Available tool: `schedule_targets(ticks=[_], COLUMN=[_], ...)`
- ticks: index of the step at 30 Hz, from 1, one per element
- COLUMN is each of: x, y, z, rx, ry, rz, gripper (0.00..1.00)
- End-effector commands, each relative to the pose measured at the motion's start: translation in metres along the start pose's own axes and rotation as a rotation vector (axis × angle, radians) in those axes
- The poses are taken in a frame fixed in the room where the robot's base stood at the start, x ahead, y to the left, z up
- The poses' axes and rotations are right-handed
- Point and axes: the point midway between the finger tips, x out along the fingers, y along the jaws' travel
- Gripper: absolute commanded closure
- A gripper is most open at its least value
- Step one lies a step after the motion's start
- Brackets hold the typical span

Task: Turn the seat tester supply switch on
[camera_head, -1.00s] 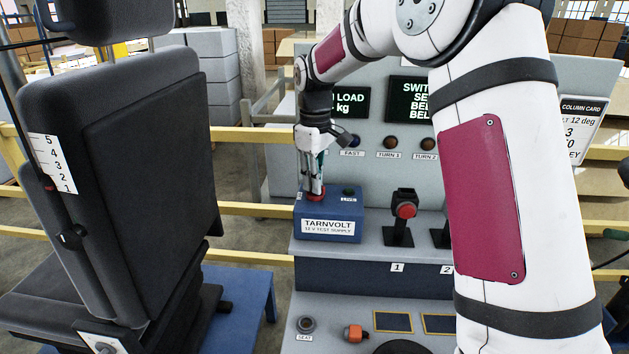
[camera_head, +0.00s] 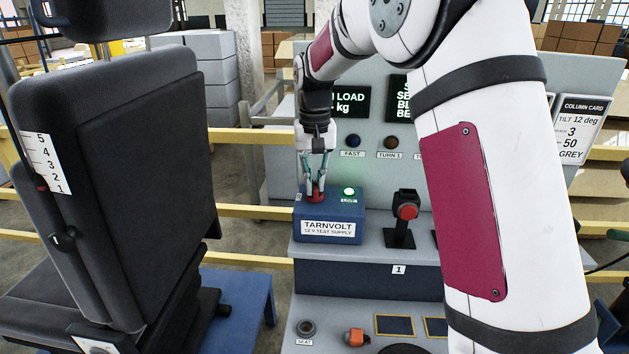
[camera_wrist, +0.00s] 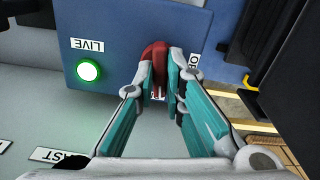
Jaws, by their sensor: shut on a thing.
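The seat tester supply is a blue box (camera_head: 344,237) labelled TARNVOLT 12 V TEST SUPPLY, at the left of the grey bench. Its red switch (camera_head: 316,195) is on the box's top; it also shows in the wrist view (camera_wrist: 154,56). The green LIVE lamp (camera_head: 349,191) beside it is lit, and glows brightly in the wrist view (camera_wrist: 88,70). My gripper (camera_head: 316,188) points down over the box, with its fingers shut on the red switch. The fingers hide part of the switch and of the lettering around it.
The upright panel (camera_head: 377,176) with screens and lamps is behind. A dark seat (camera_head: 142,180) stands to the left. My own arm hides the bench's right side.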

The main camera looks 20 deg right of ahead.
Motion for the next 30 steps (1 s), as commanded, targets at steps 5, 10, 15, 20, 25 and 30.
schedule_targets(ticks=[5, 10, 15, 20, 25, 30], x=[-0.0019, -0.0019, -0.0020, -0.0020, -0.0021, -0.0020], y=[-0.0006, -0.0005, -0.0001, 0.0000, 0.0000, 0.0000], z=[-0.0008, -0.0009, -0.0010, -0.0011, -0.0012, -0.0012], rx=[0.098, 0.157, 0.184, 0.193, 0.193, 0.192], ry=[0.005, 0.005, 0.005, 0.005, 0.005, 0.005], rz=[-0.002, -0.002, -0.002, -0.002, -0.002, -0.002], gripper=[1.00, 1.00, 1.00, 1.00, 1.00, 0.73])
